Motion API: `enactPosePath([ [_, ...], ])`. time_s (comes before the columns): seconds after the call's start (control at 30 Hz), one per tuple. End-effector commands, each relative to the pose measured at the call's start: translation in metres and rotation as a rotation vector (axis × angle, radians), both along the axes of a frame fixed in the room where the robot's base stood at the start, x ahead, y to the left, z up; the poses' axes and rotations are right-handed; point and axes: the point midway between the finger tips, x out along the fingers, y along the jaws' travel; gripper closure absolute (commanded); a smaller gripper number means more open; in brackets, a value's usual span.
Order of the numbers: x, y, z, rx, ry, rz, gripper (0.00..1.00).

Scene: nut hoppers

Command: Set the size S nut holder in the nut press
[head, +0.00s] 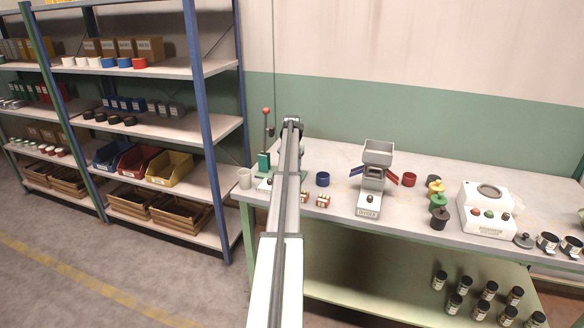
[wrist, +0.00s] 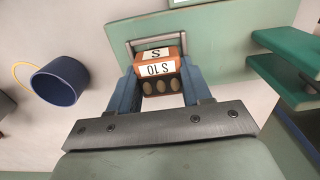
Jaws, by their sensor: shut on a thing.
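In the head view the nut press (head: 264,160) stands at the bench's back left, with a red-knobbed lever. My arm hides the gripper and holder there.
A grey hopper (head: 376,165) stands farther right. Green press parts (wrist: 285,55) are at right in the wrist view.

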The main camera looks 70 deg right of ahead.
Motion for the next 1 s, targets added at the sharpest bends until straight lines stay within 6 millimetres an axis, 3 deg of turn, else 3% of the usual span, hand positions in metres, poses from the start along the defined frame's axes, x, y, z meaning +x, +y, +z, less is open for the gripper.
enactPosePath([
  [1.0, 0.0, 0.0, -0.0076, 0.0, 0.0, 0.0, 0.82],
])
